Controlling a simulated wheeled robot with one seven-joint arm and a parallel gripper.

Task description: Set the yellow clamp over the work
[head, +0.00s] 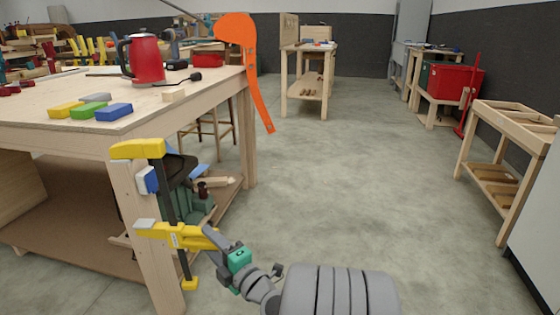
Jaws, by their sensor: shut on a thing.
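The yellow clamp (178,236) is upright in front of the near bench leg. It has a yellow upper jaw (138,149), a dark bar, a yellow lower jaw and a yellow end at the bottom. My gripper (222,243) is shut on the clamp at the right of its lower jaw; its fingertips are partly hidden. A small blue and white block (148,180) shows between the jaws, left of the bar. A pale pad (145,224) sits at the lower jaw's left end. Whether the clamp touches the leg or block, I cannot tell.
The wooden workbench (40,118) fills the left, with colored blocks (88,111) and a red kettle (147,58) on top. Clear floor (340,180) lies right, with a small wooden table (505,115) beyond.

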